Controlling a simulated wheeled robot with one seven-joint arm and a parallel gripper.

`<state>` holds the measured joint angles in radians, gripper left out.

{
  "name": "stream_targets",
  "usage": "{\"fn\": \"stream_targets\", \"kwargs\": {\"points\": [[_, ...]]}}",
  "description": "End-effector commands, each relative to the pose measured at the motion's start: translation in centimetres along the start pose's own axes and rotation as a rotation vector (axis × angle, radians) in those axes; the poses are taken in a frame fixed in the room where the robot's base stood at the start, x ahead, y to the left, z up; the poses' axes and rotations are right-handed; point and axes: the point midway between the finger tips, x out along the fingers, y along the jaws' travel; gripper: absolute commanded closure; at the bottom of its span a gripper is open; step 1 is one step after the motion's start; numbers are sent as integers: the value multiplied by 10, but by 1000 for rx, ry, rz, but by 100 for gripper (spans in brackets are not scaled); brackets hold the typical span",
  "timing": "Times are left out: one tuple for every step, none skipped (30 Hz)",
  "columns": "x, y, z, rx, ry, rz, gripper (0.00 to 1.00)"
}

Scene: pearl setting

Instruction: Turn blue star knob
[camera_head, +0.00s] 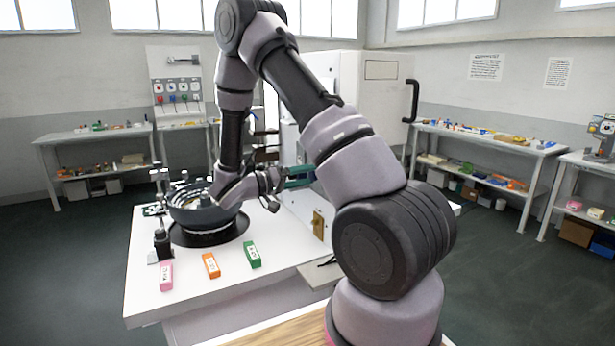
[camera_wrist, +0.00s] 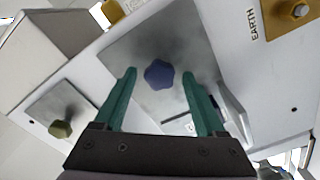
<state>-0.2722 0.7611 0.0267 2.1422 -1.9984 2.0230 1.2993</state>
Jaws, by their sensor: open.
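The blue star knob (camera_wrist: 159,74) sits on a grey metal plate (camera_wrist: 180,32) on a white panel in the wrist view. My gripper (camera_wrist: 158,82) is open, with one teal finger on each side of the knob. Gaps show between the knob and both fingers; I cannot tell how deep the fingertips reach. In the head view my gripper (camera_head: 298,178) is at the white cabinet's side, and the knob cannot be made out there.
An olive knob (camera_wrist: 60,129) on its own plate is at lower left, and a brass plate marked EARTH (camera_wrist: 268,22) at upper right. In the head view a dark round bowl (camera_head: 205,217) and pink, orange (camera_head: 211,265) and green blocks stand on the white table (camera_head: 150,305).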

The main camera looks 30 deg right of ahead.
Motion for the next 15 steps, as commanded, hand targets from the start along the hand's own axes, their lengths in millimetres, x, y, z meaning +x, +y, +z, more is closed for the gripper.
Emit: {"fn": "stream_targets", "kwargs": {"points": [[0,0,0,0,0,0,27],[0,0,0,0,0,0,27],[0,0,0,0,0,0,27],[0,0,0,0,0,0,27],[0,0,0,0,0,0,27],[0,0,0,0,0,0,43],[0,0,0,0,0,0,54],[0,0,0,0,0,0,66],[0,0,0,0,0,0,81],[0,0,0,0,0,0,92],[0,0,0,0,0,0,100],[0,0,0,0,0,0,100],[0,0,0,-1,0,0,100],[0,0,0,-1,0,0,100],[0,0,0,-2,0,0,100]]}}
